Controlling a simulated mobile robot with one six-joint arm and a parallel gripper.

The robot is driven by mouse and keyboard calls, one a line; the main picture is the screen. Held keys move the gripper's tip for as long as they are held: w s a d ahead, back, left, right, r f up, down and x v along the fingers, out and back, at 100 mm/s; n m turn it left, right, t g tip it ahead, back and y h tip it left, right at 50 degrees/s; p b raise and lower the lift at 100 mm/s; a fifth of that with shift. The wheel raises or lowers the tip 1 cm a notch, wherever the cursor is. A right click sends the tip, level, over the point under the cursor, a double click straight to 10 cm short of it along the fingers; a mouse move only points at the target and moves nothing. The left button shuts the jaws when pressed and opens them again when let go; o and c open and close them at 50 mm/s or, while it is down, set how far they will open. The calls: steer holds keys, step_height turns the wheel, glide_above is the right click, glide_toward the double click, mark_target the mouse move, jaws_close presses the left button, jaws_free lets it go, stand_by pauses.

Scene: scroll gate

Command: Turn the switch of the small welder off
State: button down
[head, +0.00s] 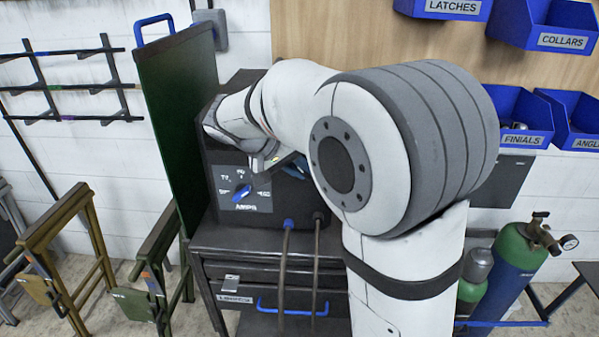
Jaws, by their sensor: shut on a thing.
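The small welder (215,165) is a dark box on top of a drawer cabinet. Its front carries a grey panel with a blue knob (242,192) and the word AMPS below it. Two cables with blue and dark plugs leave its lower front. My gripper (262,165) is at the upper front of the welder, to the right of and above the knob. It is shut on what appears to be the welder's switch, which the fingers and my arm hide. The switch position cannot be seen.
A dark green screen (178,110) stands close on the welder's left. The cabinet (270,268) has a blue handle below. Gas cylinders (505,270) stand at right. Blue bins (518,115) hang on the wall at upper right. Sawhorse-like stands (70,250) are at left.

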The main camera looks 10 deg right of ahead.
steer(key=shift+h, duration=0.3)
steer(key=c, duration=1.5)
jaws_free()
steer(key=shift+o, duration=0.2)
steer(key=shift+a, duration=0.1)
steer(key=v, duration=0.7)
steer(key=shift+a+r+b, duration=0.2)
steer(key=shift+r+b, duration=0.05)
steer(key=shift+b, duration=0.2)
steer(key=s+d+f+y, duration=0.2)
steer(key=s+f+y, duration=0.1)
steer(key=s, duration=0.4)
steer(key=s+d+f+n+y, duration=0.1)
steer(key=s+f+y, duration=0.2)
steer(key=s+f, duration=0.3)
steer(key=s+d+f+n+y, duration=0.1)
steer(key=s+d+f+y, duration=0.1)
steer(key=s, duration=0.6)
step_height(320, 180, down, 2)
steer(key=shift+s+d+f+t+y, duration=0.15)
steer(key=shift+s+d+t+y, duration=0.15)
steer(key=shift+y, duration=0.2)
